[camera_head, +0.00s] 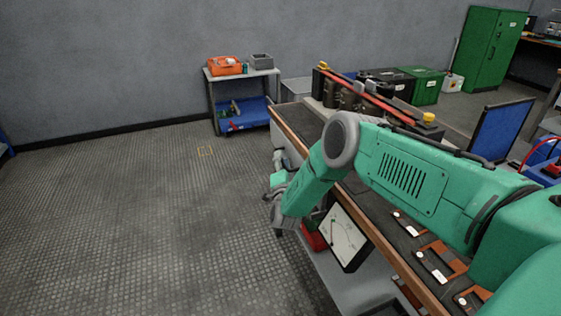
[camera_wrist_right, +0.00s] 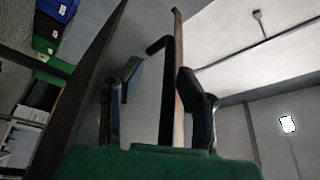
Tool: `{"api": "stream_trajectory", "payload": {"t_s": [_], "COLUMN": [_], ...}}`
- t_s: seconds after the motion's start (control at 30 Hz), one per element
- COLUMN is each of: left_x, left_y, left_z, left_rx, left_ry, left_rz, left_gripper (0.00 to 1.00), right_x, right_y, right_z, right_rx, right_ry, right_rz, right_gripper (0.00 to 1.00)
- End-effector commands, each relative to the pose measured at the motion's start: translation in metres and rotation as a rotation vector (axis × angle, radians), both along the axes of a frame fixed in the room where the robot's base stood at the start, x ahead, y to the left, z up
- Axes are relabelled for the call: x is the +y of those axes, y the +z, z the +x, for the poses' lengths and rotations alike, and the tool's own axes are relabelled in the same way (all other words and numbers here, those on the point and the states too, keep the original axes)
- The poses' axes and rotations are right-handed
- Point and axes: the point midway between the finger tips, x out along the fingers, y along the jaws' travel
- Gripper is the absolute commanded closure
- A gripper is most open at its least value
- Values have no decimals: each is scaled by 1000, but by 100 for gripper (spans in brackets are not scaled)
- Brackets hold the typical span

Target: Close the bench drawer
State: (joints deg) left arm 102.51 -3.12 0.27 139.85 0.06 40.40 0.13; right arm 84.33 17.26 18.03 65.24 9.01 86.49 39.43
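The workbench (camera_head: 374,235) runs diagonally on the right, with a wooden front edge and dark top. A grey panel (camera_head: 283,143) shows below its far end; I cannot tell how far the drawer is out. My right gripper (camera_head: 279,162) is beside this front, partly hidden by my wrist. In the right wrist view its two fingers (camera_wrist_right: 163,95) stand apart. A dark hooked bar (camera_wrist_right: 167,90), likely the drawer handle, shows between them in front of a grey panel (camera_wrist_right: 148,75). Contact cannot be told. My left gripper is not in view.
A display panel (camera_head: 343,237) and a red item (camera_head: 313,236) are at the bench's near front, above a grey surface (camera_head: 350,284). A small cart (camera_head: 243,103) stands beyond the bench. Open floor (camera_head: 130,220) lies to the left.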

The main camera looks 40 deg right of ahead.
Motion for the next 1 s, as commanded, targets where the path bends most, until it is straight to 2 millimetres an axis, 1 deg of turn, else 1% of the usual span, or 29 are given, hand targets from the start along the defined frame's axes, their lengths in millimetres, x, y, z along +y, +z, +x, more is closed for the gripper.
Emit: {"api": "stream_trajectory", "payload": {"t_s": [0.13, 0.23, 0.37, 0.6, 0.7, 0.83, 1.0], "left_x": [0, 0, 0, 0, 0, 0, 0], "left_y": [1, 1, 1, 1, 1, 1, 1], "left_z": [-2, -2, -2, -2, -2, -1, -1], "left_rx": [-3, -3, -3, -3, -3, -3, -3], "left_ry": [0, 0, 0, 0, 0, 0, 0], "left_rz": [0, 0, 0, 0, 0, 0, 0], "left_gripper": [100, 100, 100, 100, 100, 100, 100], "right_x": [2, 7, 19, 43, 52, 58, 61], "right_y": [0, -2, -7, -20, -24, -27, -28], "right_z": [-1, -8, -27, -70, -84, -95, -99], "right_rx": [-1, 1, 3, 4, 4, 2, 2], "right_ry": [2, 3, 3, 0, 0, 0, 0], "right_rz": [0, 1, 3, 3, 2, 3, 3], "right_gripper": [69, 69, 69, 69, 69, 69, 69]}}
